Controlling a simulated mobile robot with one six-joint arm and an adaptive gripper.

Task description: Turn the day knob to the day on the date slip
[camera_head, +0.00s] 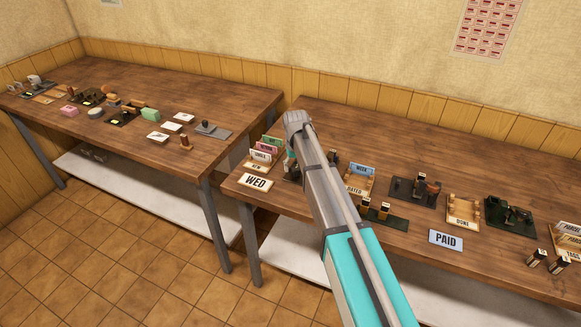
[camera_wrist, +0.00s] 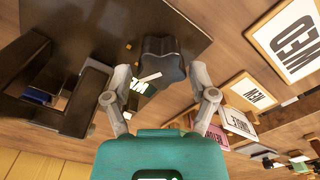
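The date slip, a white card in a tan frame reading WED (camera_head: 256,182), stands at the left front of the right table; it also shows in the wrist view (camera_wrist: 288,38). A dark lobed knob (camera_wrist: 163,58) sits on a dark plate in the wrist view. A white pointer mark and a small lettered window (camera_wrist: 143,88) lie beside it; the letters are partly cut off and I cannot read the day. My gripper (camera_wrist: 161,73) is open, one finger on each side of the knob, with gaps showing. In the head view my arm hides the knob and gripper.
A NEW card rack (camera_head: 258,165) stands behind the slip. A dark bracket-like frame (camera_wrist: 75,100) is close to my gripper.

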